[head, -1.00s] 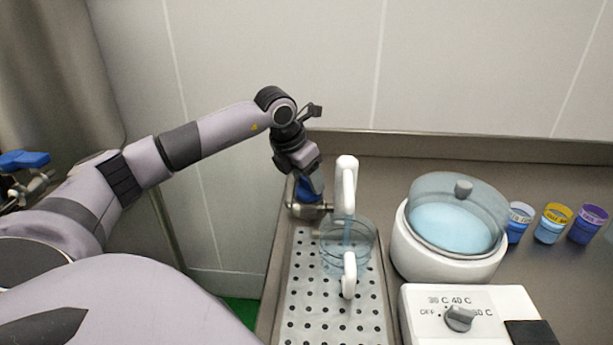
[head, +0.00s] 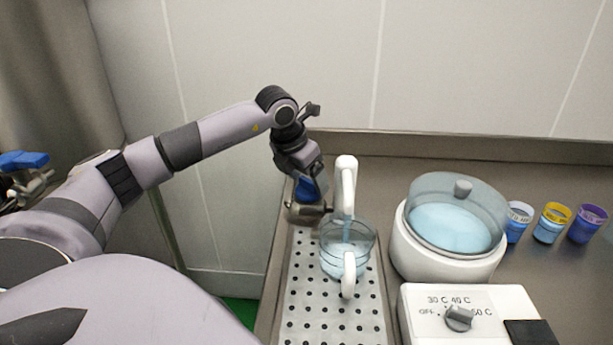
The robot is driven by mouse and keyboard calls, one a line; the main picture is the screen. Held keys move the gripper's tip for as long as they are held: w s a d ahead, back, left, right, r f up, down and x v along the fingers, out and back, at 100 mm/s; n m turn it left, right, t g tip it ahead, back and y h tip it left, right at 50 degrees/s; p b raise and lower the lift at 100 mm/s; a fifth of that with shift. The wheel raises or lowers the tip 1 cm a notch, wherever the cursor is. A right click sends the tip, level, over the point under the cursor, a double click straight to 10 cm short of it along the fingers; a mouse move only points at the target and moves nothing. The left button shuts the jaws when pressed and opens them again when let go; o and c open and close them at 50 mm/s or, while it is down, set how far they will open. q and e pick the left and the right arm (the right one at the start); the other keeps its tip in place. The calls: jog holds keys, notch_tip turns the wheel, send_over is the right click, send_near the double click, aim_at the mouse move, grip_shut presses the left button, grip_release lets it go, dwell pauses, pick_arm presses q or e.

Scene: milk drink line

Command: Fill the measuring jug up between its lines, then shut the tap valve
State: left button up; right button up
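The clear measuring jug (head: 333,262) stands upright on the perforated drip tray (head: 303,300), its white handle towards me. The white tap spout (head: 346,185) is above it, and a thin bluish stream runs down into the jug. Bluish liquid shows in the jug; its lines are too small to make out. The tap valve has a blue handle (head: 307,190) on a metal body (head: 304,213). My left gripper (head: 306,180) is at the blue handle from above. Its fingers are mostly hidden, so I cannot tell whether they grip it. My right gripper is not in view.
A white warmer pot (head: 447,268) with a clear lid and bluish liquid stands right of the tray. A control box with a grey knob (head: 459,318) is in front of it. Several small cups, including a yellow-rimmed one (head: 549,226), stand at the right. A wall closes the back.

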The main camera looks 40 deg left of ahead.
pick_arm(q)
jog(key=v, duration=0.7)
jog(key=shift+b, duration=0.3)
jog(key=shift+s, duration=0.1)
